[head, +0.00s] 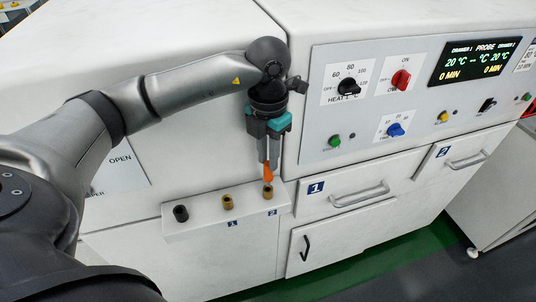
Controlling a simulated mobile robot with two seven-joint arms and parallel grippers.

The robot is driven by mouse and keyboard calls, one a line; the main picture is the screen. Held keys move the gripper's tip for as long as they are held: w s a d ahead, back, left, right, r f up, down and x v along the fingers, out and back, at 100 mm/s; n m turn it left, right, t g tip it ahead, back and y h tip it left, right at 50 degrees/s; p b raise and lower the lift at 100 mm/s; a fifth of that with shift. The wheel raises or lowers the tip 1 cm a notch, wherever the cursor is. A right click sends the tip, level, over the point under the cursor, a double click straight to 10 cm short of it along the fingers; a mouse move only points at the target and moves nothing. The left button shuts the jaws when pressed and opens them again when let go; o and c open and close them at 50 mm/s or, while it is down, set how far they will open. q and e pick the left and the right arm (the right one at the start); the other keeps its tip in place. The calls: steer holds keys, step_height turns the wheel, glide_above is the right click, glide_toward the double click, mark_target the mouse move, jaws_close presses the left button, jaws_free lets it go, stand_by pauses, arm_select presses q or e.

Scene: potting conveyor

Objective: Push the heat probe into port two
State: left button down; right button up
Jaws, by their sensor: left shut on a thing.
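My left gripper (268,163) points down and is shut on the heat probe (267,173), whose orange body shows between and below the fingers. The probe is upright, directly over port two (268,191), a brass socket on the white ledge above the label 2. Its lower end meets the top of port two in the picture; I cannot tell whether it touches or has entered. Port one (227,202), a similar brass socket, is to the left and looks empty. My right gripper is not in view.
A black socket (181,213) stands at the ledge's (205,220) left end. Drawer 1's handle (360,196) juts out below.

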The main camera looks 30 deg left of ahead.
arm_select(q)
steer(key=shift+f+b, duration=1.7)
steer(key=shift+f, duration=0.15)
stand_by(0.3)
steer(key=c, duration=0.7)
jaws_free()
steer(key=shift+o, duration=0.2)
steer(key=shift+r, duration=0.1)
step_height(320, 180, up, 15)
steer(key=p, duration=1)
steer(key=shift+p, duration=0.35)
